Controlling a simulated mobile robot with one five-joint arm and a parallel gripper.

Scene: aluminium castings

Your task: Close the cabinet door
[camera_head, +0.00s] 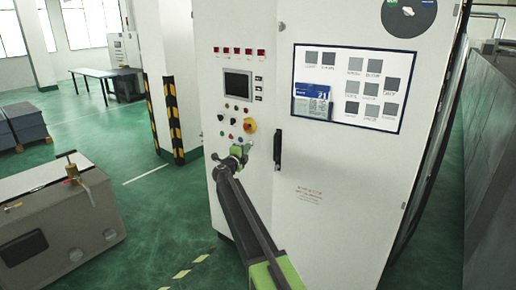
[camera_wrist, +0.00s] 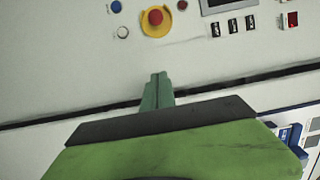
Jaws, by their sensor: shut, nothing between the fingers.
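The tall white cabinet (camera_head: 300,230) stands in front of me. Its left front panel (camera_head: 210,90) carries a screen, lamps, buttons and a yellow-and-red knob (camera_head: 249,126). Its right front panel (camera_head: 350,165) has a framed board and a black handle (camera_head: 278,148) near its left edge. My gripper (camera_head: 240,152) is in front of the control panel, left of the handle and below the knob. In the wrist view my gripper (camera_wrist: 157,88) is shut and empty, over a dark seam (camera_wrist: 220,90) between the panels. I cannot tell whether it touches the cabinet.
A grey machine (camera_head: 490,130) stands close on the right. A beige box-like unit (camera_head: 60,220) with a brass-coloured fitting on top is at the lower left. Yellow-black posts (camera_head: 173,120) stand left of the cabinet. The green floor between the unit and the cabinet is clear.

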